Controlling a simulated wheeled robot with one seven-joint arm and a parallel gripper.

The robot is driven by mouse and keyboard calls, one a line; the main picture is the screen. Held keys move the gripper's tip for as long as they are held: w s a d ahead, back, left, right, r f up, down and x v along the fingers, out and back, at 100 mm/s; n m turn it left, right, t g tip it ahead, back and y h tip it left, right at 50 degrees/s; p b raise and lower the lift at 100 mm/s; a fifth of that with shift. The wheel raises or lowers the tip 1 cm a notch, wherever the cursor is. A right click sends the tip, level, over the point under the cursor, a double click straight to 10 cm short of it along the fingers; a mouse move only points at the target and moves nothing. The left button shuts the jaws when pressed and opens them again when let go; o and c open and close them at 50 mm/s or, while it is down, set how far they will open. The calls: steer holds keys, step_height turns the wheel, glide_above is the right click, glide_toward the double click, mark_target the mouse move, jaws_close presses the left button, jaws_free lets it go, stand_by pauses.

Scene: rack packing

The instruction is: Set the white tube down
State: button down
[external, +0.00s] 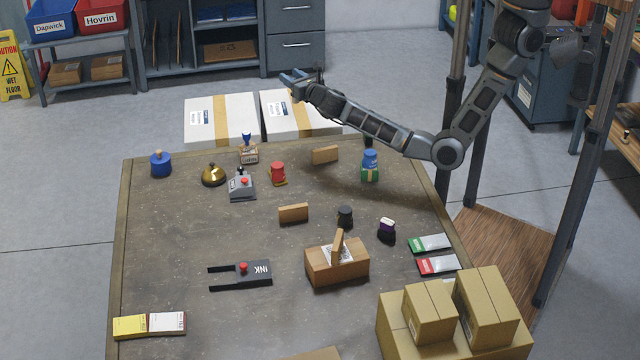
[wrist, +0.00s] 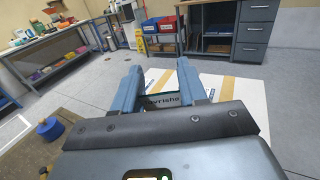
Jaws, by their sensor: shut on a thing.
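My gripper (external: 293,80) is raised beyond the table's far edge, over the white boxes on the floor. In the wrist view my gripper (wrist: 158,70) points away from the table, its two blue fingers spread around a thing. That thing, taken as the white tube (wrist: 168,100), shows only as a small lettered part low between the fingers; the rest is hidden. In the external view the tube cannot be made out. No white tube is seen on the table (external: 190,240).
Two white boxes (external: 222,117) with tan bands lie on the floor past the table.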

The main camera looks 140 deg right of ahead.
steer(key=s+d+f+g, duration=0.1)
steer(key=s+f, duration=0.4)
steer(key=f, duration=0.1)
steer(key=shift+m+y, duration=0.3)
steer(key=shift+m, duration=0.2)
steer(key=shift+w+a+f+b, duration=0.2)
steer(key=shift+w+f, duration=1.5)
steer(key=shift+w, duration=0.25)
steer(key=shift+w+a+f+b, duration=0.2)
steer(key=shift+w+a+f, duration=0.05)
steer(key=shift+w+f, duration=1.6)
steer(key=shift+w+a+f+b, duration=0.2)
steer(key=shift+w+f, duration=1.4)
steer(key=shift+w, duration=0.4)
steer(key=shift+f, duration=0.2)
steer(key=c, duration=0.6)
jaws_free()
steer(key=shift+r, duration=0.1)
